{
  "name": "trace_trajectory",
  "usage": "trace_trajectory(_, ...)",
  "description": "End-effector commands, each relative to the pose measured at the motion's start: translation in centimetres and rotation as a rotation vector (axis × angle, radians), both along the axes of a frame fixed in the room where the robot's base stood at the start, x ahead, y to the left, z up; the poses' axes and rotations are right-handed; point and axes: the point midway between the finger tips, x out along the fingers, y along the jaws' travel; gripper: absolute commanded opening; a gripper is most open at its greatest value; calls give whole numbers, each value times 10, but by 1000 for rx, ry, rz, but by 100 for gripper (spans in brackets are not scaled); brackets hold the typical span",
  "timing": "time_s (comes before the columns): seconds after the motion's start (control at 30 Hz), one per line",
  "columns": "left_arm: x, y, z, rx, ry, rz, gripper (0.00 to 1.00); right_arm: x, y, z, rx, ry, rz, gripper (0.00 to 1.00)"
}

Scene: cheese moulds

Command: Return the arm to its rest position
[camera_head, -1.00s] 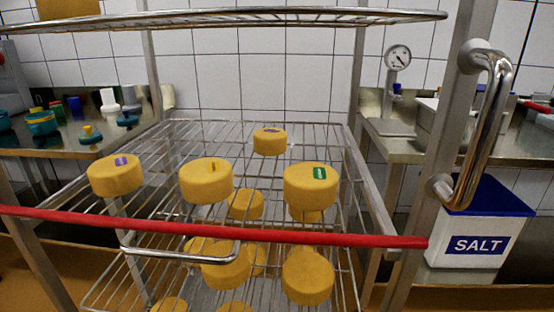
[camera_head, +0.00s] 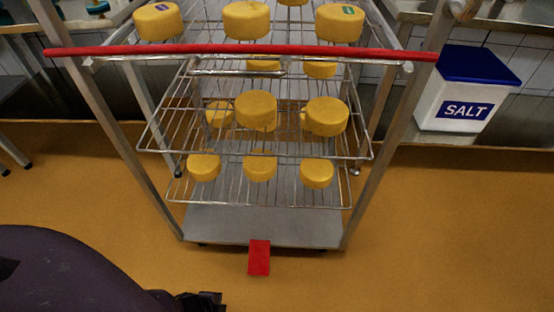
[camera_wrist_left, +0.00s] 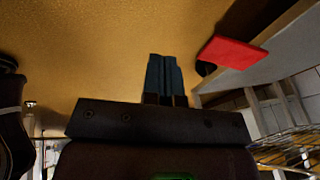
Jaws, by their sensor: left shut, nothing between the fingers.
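My left gripper (camera_wrist_left: 164,75) shows in the left wrist view with its dark blue-grey fingers together and nothing between them. It is over the ochre floor, with the cart's red pedal (camera_wrist_left: 233,53) to its right and apart from it. In the head view a dark part of my left arm (camera_head: 80,275) fills the lower left corner, and a small black piece shows at the bottom edge; the fingertips cannot be made out there. My right gripper is in neither view.
A wire-shelf cart (camera_head: 262,227) with a red front bar (camera_head: 250,50) stands ahead, holding several yellow cheeses (camera_head: 256,110). Its red pedal (camera_head: 259,258) sticks out at the front. A white salt bin (camera_head: 440,105) stands at the right. The floor (camera_head: 440,220) at the right is clear.

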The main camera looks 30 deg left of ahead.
Motion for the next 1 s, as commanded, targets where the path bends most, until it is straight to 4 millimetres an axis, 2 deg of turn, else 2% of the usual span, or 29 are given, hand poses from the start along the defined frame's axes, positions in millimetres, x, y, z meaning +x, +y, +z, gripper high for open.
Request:
trace_trajectory(0.1, 6, 38, 4, 51, -6, -18, 0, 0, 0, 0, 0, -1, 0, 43)
trace_trajectory(0.47, 25, 142, 25, 195, -23, -69, 0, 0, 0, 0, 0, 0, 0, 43)
trace_trajectory(0.5, 18, 129, 28, 169, -28, -60, 0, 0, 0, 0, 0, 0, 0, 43)
trace_trajectory(0.77, 2, 102, 58, 87, -74, -13, 0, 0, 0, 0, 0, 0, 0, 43)
trace_trajectory(0.87, -6, 90, 77, 48, -96, 10, 0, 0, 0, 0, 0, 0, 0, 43)
trace_trajectory(1.0, -17, 72, 115, -16, -139, 54, 0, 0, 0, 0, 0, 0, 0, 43)
